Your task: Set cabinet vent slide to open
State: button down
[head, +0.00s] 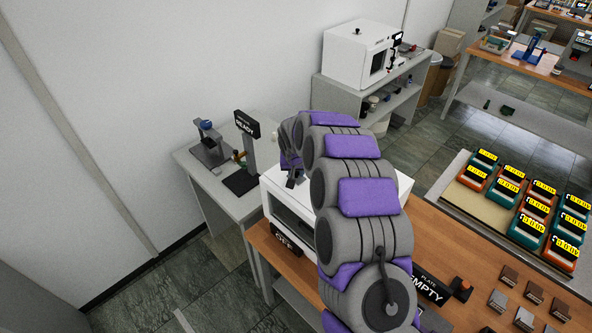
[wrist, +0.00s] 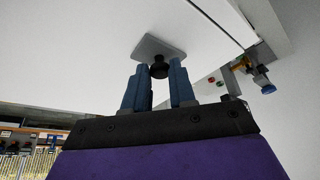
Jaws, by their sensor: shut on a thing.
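The white cabinet (head: 268,203) stands on the wooden bench, partly behind my arm. In the wrist view its white top (wrist: 90,45) carries a grey plate (wrist: 152,46) with a black knob (wrist: 159,70), which looks like the vent slide. My gripper (wrist: 158,78) has its two blue fingers on either side of the knob and is shut on it. In the head view my gripper (head: 294,182) is small and dark at the cabinet top, and the slide cannot be made out there. A slot or seam (wrist: 205,18) runs near the plate.
An OFF sign (head: 287,241) stands at the cabinet's front. A grey table (head: 225,202) with a READY sign (head: 246,124) is at left. A PLATE EMPTY sign (head: 425,287) and small blocks (head: 524,318) lie on the bench at right. A white oven-like box (head: 346,52) stands behind.

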jog(key=w+d, duration=0.3)
jog(key=shift+w+d+b, duration=0.15)
jog(key=shift+w+b, duration=0.15)
jog(key=shift+b, duration=0.1)
jog(key=shift+w+d+r, duration=0.15)
jog(key=shift+w+d, duration=0.05)
jog(key=shift+d, duration=0.05)
jog(key=shift+a, duration=0.1)
jog(key=shift+r, duration=0.1)
